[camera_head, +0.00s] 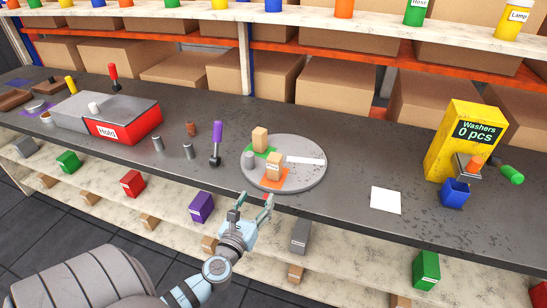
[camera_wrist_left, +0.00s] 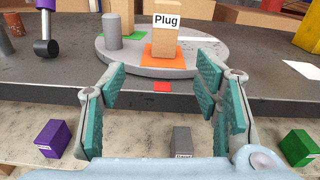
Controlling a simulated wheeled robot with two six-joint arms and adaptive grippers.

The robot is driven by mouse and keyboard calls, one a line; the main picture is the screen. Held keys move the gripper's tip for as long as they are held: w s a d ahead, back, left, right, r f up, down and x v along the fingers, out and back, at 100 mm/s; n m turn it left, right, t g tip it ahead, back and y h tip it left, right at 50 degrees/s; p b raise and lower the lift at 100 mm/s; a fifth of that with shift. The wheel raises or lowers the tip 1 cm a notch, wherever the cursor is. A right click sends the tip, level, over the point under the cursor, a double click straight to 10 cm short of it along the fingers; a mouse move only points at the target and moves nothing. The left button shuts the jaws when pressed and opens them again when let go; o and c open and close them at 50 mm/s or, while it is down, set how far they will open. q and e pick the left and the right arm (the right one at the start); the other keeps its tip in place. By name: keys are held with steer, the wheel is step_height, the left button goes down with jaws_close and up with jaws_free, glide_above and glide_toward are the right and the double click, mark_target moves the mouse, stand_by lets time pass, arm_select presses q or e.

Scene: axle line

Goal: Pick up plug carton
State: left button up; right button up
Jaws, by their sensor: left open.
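The plug carton (camera_head: 273,165) is a tan upright box with a white "Plug" label, standing on an orange patch on the round grey turntable (camera_head: 310,183). It also shows in the left wrist view (camera_wrist_left: 165,42), straight ahead between my fingers and beyond their tips. My left gripper (camera_head: 254,202) is open and empty, in front of the turntable's near edge and apart from the carton. Its teal pads (camera_wrist_left: 165,92) stand wide apart in the wrist view. My right gripper is not in view.
A second tan carton (camera_head: 260,138) on a green patch and a grey cylinder (camera_head: 249,160) stand close to the plug carton. A purple-handled lever (camera_head: 216,142) stands left of the turntable. A white card (camera_head: 385,200) and a yellow washer dispenser (camera_head: 462,140) are to the right.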

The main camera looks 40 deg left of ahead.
mark_target(273, 168)
arm_select(q)
steer(key=shift+m+t, duration=0.3)
steer(key=shift+m, duration=0.2)
steer(key=x, duration=0.5)
steer(key=r+x, duration=0.1)
steer(key=x, duration=0.3)
steer(key=r+b+x, duration=0.1)
steer(key=x, duration=0.4)
steer(key=shift+w+d, duration=0.25)
steer(key=shift+w, duration=0.15)
steer(key=c, duration=1.3)
